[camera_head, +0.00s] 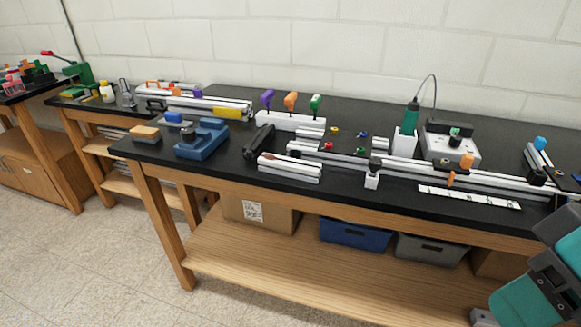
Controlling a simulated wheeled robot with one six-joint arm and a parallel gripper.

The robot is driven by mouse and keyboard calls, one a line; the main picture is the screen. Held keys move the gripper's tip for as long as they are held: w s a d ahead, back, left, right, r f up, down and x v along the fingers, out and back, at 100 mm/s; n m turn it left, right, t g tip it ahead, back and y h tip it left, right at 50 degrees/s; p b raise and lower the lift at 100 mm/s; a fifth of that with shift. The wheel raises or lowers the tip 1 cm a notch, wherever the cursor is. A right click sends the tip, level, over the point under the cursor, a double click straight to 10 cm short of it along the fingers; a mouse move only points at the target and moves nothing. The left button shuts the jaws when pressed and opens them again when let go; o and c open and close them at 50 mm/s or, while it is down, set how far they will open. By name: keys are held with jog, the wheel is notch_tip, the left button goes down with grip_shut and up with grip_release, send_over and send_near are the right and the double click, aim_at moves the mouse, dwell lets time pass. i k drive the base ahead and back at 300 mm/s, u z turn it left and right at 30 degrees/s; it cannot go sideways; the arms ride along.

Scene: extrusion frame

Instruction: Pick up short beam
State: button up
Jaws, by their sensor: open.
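Silver extrusion beams lie on the black worktop. A short beam stack (290,172) lies near the front edge, left of the middle. Other short silver pieces (311,132) lie just behind it, in front of the white screwdriver rack. I cannot tell which piece is the task's short beam. A much longer beam (460,178) runs to the right along the front. My gripper is not in view. Teal and dark parts of my arm show at the lower right, apart from the beams.
The black bench (225,165) has a blue vise (203,140), a black tool, a screwdriver rack (291,121), a green power driver (410,118) and a grey box (452,145). Blue and grey bins sit on the shelf below. The floor at left is clear.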

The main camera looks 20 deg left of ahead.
aim_at(274, 162)
jog(key=k, duration=0.6)
jog(key=u, duration=0.55)
jog(key=i, duration=0.55)
jog(key=u, duration=0.65)
jog(key=i, duration=0.85)
jog(key=z, duration=0.05)
